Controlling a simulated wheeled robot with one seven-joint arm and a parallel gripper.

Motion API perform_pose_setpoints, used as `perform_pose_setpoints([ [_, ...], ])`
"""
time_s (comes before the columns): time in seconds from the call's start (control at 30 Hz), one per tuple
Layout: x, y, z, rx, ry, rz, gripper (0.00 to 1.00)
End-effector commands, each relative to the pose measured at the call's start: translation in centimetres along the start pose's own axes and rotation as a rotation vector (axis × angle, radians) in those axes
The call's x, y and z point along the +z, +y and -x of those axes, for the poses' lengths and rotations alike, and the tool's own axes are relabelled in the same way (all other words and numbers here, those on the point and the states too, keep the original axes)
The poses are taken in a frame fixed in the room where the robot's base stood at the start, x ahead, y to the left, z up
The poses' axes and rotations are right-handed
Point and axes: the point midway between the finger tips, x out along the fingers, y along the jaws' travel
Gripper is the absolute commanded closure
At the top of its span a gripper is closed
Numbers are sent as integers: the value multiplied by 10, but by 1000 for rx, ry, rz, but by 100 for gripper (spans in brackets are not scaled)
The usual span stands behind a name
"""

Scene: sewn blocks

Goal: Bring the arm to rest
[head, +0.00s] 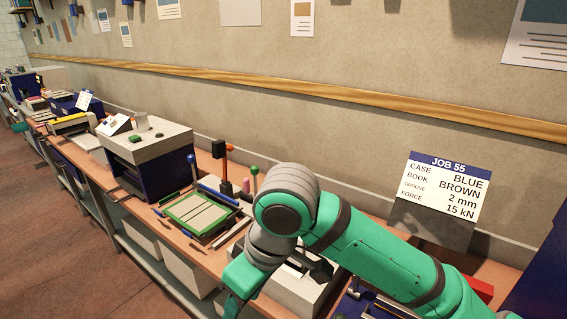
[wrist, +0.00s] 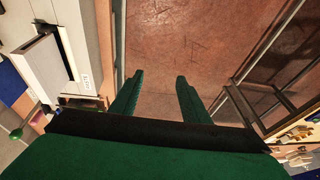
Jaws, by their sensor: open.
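My gripper shows in the wrist view (wrist: 155,85) with its two green fingers spread apart. Nothing is between the fingers, and the reddish floor (wrist: 190,45) lies beyond them. In the head view my green and grey arm crosses the lower right over the bench (head: 222,235), with its elbow raised and its lower part pointing down at the bench's front edge. The fingertips cannot be made out in the head view.
A job card (head: 443,188) leans at the back right. A green-framed board (head: 198,213) lies left of my arm. A grey and blue machine (head: 150,150) stands farther left. A white box-like unit (head: 295,287) sits partly behind my arm. The floor in front (head: 60,250) is clear.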

Motion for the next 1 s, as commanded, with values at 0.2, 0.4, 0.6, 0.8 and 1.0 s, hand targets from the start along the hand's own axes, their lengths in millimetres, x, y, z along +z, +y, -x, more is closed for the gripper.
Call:
perform_pose_setpoints([
  [0.2, -51, -16, -18, -98, 252, 8, 58],
  [0.4, -100, -27, -23, -188, 522, -19, 58],
  [0.6, -138, -30, -21, -261, 776, -81, 58],
  [0.8, -161, -23, -19, -309, 1007, -180, 58],
  [1.0, -168, -6, -23, -324, 1207, -310, 58],
])
